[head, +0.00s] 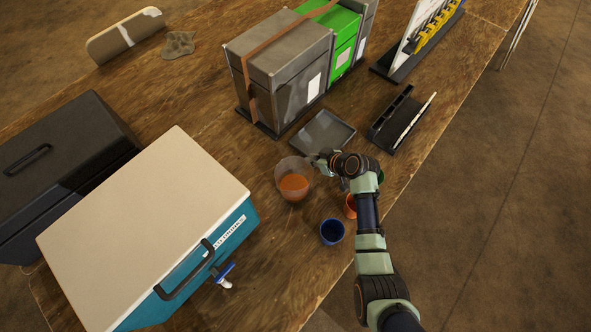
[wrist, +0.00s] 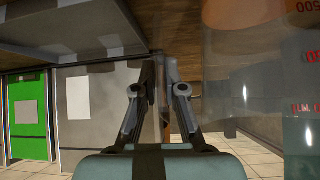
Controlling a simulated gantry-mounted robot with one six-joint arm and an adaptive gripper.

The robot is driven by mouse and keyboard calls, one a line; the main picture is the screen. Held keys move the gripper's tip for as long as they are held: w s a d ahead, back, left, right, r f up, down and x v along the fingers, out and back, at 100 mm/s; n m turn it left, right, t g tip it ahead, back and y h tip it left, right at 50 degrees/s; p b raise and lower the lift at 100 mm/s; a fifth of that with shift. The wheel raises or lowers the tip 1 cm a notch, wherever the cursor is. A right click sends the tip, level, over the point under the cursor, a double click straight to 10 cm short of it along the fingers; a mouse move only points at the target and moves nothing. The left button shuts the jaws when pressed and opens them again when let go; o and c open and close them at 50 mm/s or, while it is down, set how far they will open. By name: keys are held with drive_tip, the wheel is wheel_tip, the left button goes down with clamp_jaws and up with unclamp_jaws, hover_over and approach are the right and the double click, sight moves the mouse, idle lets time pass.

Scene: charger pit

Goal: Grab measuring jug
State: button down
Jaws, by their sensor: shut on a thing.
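The measuring jug (head: 294,182) is clear and stands on the wooden table, with orange showing in its lower part. In the wrist view the clear jug wall (wrist: 245,75), with red markings, fills the right side. My gripper (head: 322,160) is at the jug's right side in the head view. In the wrist view my gripper (wrist: 162,82) is shut on a narrow upright part between its fingers, which looks like the jug's handle. The fingers partly hide that part. I cannot tell whether the jug is lifted off the table.
A blue cup (head: 332,232) and an orange cup (head: 350,207) stand near my arm; a green one (head: 380,177) is partly hidden. A shallow grey tray (head: 325,134) lies behind the jug. Large battery-like boxes (head: 290,70) stand farther back. A teal cooler box (head: 150,230) stands left.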

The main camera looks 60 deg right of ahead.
drive_tip(key=shift+r, duration=0.1)
idle(0.4)
wheel_tip(320, 180, up, 20)
drive_tip(key=p, duration=0.4)
idle(0.6)
